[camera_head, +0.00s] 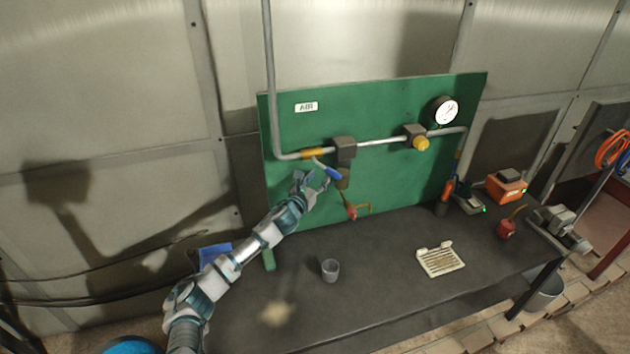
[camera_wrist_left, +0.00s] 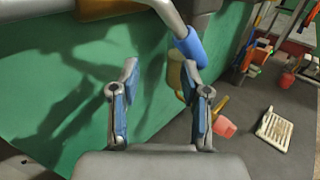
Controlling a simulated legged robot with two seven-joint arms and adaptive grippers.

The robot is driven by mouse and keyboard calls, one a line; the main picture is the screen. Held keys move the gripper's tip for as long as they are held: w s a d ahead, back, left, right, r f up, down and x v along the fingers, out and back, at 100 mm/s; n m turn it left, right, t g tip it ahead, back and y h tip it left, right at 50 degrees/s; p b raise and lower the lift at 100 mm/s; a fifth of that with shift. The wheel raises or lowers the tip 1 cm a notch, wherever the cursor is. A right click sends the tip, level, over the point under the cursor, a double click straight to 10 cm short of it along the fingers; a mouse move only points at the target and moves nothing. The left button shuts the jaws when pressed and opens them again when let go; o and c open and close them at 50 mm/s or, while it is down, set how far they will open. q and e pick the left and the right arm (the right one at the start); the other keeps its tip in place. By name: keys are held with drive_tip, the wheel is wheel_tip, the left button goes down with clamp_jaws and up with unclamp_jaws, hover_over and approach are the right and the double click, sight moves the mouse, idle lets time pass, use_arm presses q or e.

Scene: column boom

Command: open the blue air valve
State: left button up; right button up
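The blue air valve handle (camera_head: 328,170) sits on the pipe at the left of the green panel (camera_head: 390,185), under the AIR label (camera_head: 306,107). It slants down to the right. My left gripper (camera_head: 312,184) is just below and left of the handle. In the left wrist view the blue handle (camera_wrist_left: 188,48) shows above and beyond the fingers, near the right one. The left gripper (camera_wrist_left: 163,80) is open there, with nothing visible between its fingers. Whether the right finger touches the handle I cannot tell. My right gripper is in neither view.
A pressure gauge (camera_head: 445,111) and a yellow knob (camera_head: 421,143) are farther right along the pipe. A red-ended tool or fitting (camera_head: 352,211) hangs below the valve. The dark bench (camera_head: 380,290) holds a grey cup (camera_head: 330,270), a cream tray (camera_head: 440,259) and an orange box (camera_head: 506,187).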

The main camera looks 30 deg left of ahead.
use_arm(q)
drive_tip(key=s+d, duration=0.3)
drive_tip(key=s, duration=0.9)
drive_tip(key=shift+r, duration=0.25)
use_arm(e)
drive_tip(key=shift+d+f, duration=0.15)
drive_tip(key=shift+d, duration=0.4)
